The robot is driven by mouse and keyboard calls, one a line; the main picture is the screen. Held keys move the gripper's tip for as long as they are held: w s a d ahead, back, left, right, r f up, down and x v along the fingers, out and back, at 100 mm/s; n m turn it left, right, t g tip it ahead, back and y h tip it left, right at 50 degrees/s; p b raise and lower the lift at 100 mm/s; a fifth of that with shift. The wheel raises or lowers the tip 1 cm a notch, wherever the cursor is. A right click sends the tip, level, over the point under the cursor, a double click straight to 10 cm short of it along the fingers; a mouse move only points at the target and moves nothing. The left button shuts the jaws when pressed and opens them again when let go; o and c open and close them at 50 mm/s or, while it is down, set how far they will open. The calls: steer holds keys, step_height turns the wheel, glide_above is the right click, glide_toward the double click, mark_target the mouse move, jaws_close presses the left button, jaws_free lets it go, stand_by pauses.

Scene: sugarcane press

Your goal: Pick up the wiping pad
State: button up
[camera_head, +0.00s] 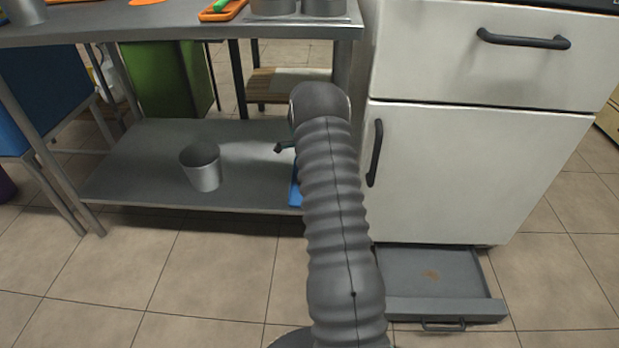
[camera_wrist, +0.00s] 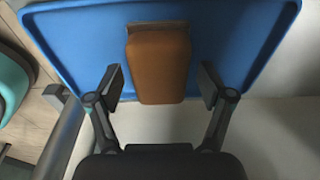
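The wiping pad (camera_wrist: 160,62) is an orange-brown block in the wrist view. It lies on a blue tray (camera_wrist: 80,40), and its near end reaches past the tray's near edge. My gripper (camera_wrist: 162,86) is open, with one finger on each side of the pad and a small gap on both sides. The head view shows only a sliver of the blue tray (camera_head: 295,190) on the lower shelf, beside my arm. The pad is hidden there, and only a small dark part of my gripper (camera_head: 284,148) shows.
A grey metal bucket (camera_head: 202,168) stands on the lower shelf (camera_head: 130,185), left of my arm. A white cabinet (camera_head: 475,150) stands close on the right, with a low grey drawer (camera_head: 430,275) pulled out at its foot. A teal object (camera_wrist: 12,85) shows at the wrist view's left edge.

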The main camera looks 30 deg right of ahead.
steer(key=c, duration=1)
step_height(320, 180, up, 10)
steer(key=shift+r+p, duration=0.1)
steer(key=shift+p, duration=0.6)
